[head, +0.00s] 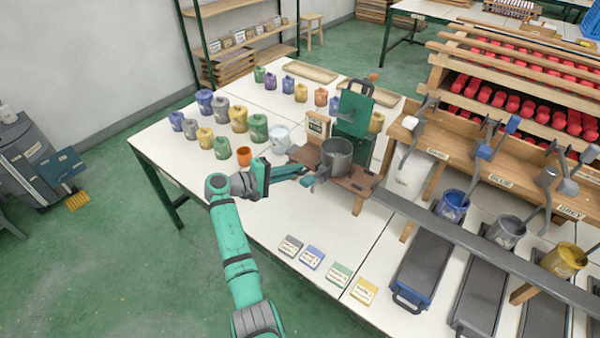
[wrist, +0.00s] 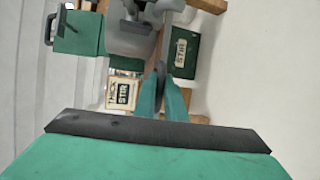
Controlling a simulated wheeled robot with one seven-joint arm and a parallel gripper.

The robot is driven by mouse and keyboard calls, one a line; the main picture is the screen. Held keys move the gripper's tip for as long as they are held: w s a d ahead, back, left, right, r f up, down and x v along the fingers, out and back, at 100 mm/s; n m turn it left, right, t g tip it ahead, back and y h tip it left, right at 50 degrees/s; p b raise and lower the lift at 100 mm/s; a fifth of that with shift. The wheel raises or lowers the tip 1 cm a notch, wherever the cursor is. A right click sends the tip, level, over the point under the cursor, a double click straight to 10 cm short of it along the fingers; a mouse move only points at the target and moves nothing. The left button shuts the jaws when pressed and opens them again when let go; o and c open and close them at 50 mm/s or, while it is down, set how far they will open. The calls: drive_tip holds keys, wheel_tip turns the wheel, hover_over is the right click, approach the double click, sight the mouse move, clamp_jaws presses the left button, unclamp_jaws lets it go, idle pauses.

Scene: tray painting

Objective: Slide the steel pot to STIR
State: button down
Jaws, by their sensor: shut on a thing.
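The steel pot (head: 337,158) is a grey open pot standing upright on a brown wooden stand (head: 358,183), close in front of a green upright machine (head: 352,117). My gripper (head: 306,178) reaches in from the left at the pot's near left side. In the wrist view my gripper (wrist: 164,97) has its green fingers shut on a grey handle piece of the pot; the pot's grey body (wrist: 130,38) is partly cut off at the top. A green plate lettered STIR (wrist: 187,52) and a wooden block with a STIR label (wrist: 124,92) show there too.
A grey rail (head: 470,240) runs right, past blue, grey and yellow paint pots. Label cards (head: 312,257) lie in front; white table between is clear.

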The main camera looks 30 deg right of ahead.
drive_tip(key=shift+w+d, duration=0.1)
drive_tip(key=shift+w, duration=0.05)
drive_tip(key=c, duration=1.8)
unclamp_jaws()
drive_tip(key=shift+w+r, duration=0.1)
drive_tip(key=shift+r, duration=0.25)
drive_tip(key=a, duration=0.3)
drive_tip(key=a+r, duration=0.1)
drive_tip(key=a, duration=0.6)
drive_tip(key=shift+s+a+r, duration=0.15)
drive_tip(key=shift+s+a, duration=0.25)
drive_tip(key=shift+a, duration=0.1)
